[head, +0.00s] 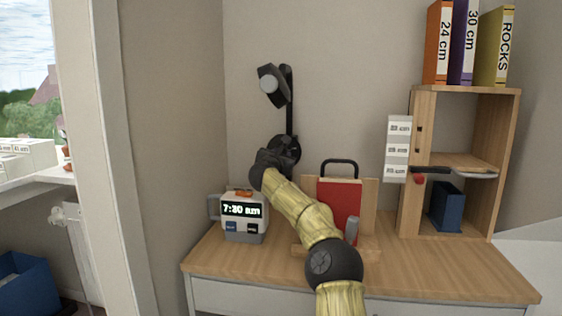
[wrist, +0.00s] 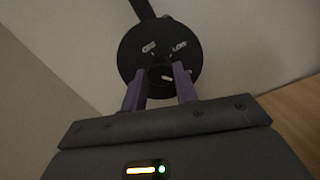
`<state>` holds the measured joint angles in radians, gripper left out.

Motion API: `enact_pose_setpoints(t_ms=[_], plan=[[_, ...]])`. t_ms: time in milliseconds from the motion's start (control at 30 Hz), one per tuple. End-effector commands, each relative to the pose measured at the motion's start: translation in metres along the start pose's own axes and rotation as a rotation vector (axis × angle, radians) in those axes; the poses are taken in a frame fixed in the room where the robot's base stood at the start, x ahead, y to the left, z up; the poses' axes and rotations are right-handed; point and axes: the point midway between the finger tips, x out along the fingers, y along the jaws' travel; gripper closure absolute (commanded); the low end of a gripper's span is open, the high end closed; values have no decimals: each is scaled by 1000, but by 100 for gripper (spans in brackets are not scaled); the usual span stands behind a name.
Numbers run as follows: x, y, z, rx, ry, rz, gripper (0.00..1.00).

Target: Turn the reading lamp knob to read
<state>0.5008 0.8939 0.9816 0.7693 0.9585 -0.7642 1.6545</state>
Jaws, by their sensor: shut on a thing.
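The black reading lamp (head: 289,108) is fixed to the wall above the desk, its head (head: 272,86) tilted at the top of a thin post. Its round black dial plate (head: 291,143) is partly hidden by my arm in the head view. In the wrist view the dial plate (wrist: 135,50) faces me, with two pale labels; the right one seems to say LOW, the left is hard to read. The knob (wrist: 167,77), with a white mark, is at the plate's middle. My gripper (wrist: 161,80) is shut on it with purple fingers either side.
A wooden shelf (head: 409,205) with binders on top is at the right. The wall around the lamp is clear.

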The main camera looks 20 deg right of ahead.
Motion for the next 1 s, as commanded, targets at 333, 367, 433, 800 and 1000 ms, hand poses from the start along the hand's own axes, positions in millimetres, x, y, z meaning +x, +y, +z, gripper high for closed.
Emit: enact_pose_setpoints(t_ms=[333,367,433,800,1000], plan=[[0,1,-3,40,6,-2,93],[0,1,-3,40,6,-2,93],[0,1,-3,39,6,-1,93],[0,2,-2,38,4,0,49],[-2,1,-1,37,2,-1,49]])
